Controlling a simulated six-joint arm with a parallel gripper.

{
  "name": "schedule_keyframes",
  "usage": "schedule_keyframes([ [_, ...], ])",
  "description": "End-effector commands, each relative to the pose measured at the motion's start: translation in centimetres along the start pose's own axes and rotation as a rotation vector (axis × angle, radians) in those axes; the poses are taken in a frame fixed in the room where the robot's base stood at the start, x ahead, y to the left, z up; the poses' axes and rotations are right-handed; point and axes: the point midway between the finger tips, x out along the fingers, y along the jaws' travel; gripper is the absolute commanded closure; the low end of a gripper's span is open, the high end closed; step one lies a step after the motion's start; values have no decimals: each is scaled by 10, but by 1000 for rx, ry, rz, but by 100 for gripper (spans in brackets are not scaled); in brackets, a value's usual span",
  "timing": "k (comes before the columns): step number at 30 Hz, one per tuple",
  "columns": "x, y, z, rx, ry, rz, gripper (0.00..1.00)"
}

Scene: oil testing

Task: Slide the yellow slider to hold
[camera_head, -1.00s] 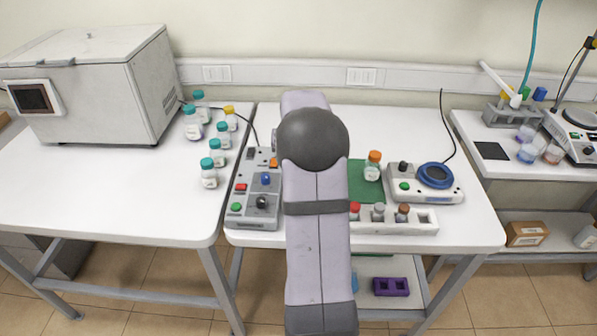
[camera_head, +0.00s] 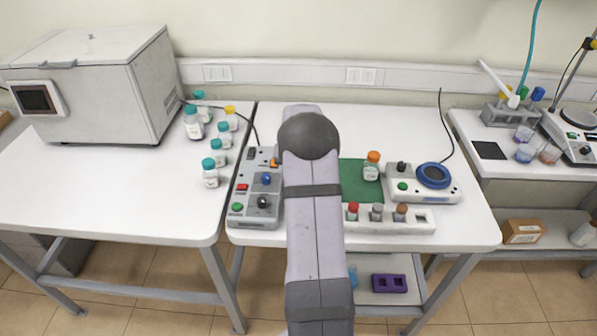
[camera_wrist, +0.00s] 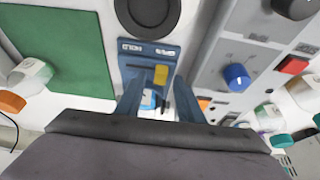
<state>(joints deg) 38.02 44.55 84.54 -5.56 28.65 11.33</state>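The yellow slider (camera_wrist: 161,75) sits on a small blue panel (camera_wrist: 136,57) with white lettering in the wrist view. The lettering is too small to read surely. My gripper (camera_wrist: 158,106) has two dark blue fingers that stand apart, one on each side of a gap below the slider in the picture. Nothing is held between them. The fingers overlap the lower part of the panel, and I cannot tell whether they touch it. In the head view my arm hides the slider, the panel and the gripper.
A grey control box (camera_head: 255,211) with a blue knob (camera_wrist: 236,76) and a red button (camera_wrist: 292,65) stands close by. A black disc (camera_wrist: 148,10) lies beyond the panel. A green mat (camera_head: 357,184), an orange-capped bottle (camera_head: 371,169) and a white vial rack (camera_head: 385,226) are to the right.

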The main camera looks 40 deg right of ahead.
Motion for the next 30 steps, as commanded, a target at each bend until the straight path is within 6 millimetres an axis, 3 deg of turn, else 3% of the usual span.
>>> schedule_keyframes([
  [1, 0, 0, 0, 0, 0, 0, 73],
  [4, 0, 0, 0, 0, 0, 0, 97],
  [5, 0, 0, 0, 0, 0, 0, 100],
  [11, 0, 5, 0, 2, 0, 1, 100],
  [19, 1, 49, 0, 3, -1, 2, 100],
  [29, 0, 54, 0, -1, -1, 3, 100],
  [30, 0, 55, 0, 0, -1, 3, 75],
])
